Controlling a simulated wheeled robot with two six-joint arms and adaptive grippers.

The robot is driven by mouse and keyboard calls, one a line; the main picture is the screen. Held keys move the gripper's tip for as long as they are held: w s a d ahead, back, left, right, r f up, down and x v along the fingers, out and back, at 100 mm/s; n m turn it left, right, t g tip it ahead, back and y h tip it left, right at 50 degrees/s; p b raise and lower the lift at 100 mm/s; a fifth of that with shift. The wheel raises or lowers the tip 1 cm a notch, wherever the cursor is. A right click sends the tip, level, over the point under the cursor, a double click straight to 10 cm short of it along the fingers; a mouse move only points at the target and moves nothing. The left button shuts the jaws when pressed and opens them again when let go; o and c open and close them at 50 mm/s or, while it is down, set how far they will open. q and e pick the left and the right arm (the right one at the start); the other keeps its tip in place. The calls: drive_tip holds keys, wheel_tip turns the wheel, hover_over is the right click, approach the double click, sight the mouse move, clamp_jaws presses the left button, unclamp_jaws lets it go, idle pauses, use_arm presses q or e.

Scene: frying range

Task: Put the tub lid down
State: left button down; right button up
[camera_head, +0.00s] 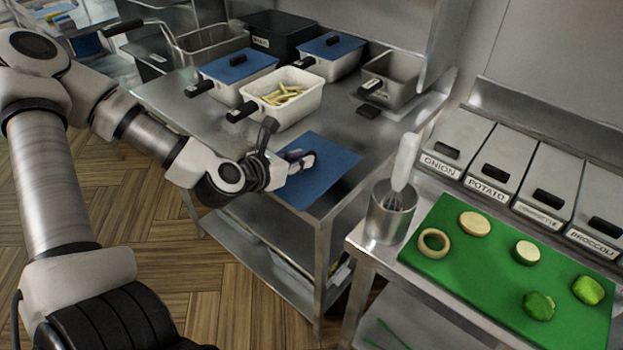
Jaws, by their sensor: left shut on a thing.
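The tub lid (335,178) is a flat blue square at the front right part of the steel table (205,112). My left gripper (300,161) is over the lid and shut on it; the fingers hide the lid's grip. The lid lies roughly level, close over the table top, and I cannot tell whether it touches. An open white tub (308,100) with pale fries (281,96) in it stands behind the lid, with a black handle toward the left. My right gripper is not in view.
Two tubs with blue lids (238,66) (331,45) and a grey pan (393,72) stand farther back. A steel cup (388,222) with a whisk stands at right, near a green board (470,268) with cut vegetables. Labelled bins (456,142) line the right back.

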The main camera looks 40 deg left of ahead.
sight(315, 160)
use_arm(q)
drive_tip(key=shift+p+x, duration=0.6)
drive_tip(key=shift+x, duration=0.55)
drive_tip(key=w, duration=0.3)
drive_tip(key=shift+w+r, duration=0.2)
drive_tip(key=shift+w, duration=0.05)
drive_tip(key=shift+w+f, duration=0.15)
drive_tip(key=shift+f, duration=0.1)
wheel_tip(315, 160, down, 3)
drive_tip(key=shift+a+r, duration=0.1)
drive_tip(key=shift+r, duration=0.05)
drive_tip(key=shift+f, duration=0.3)
drive_tip(key=c, duration=1.1)
unclamp_jaws()
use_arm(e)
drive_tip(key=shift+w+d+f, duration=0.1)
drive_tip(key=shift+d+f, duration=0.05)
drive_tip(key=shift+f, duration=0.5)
use_arm(q)
drive_tip(key=shift+o, duration=0.2)
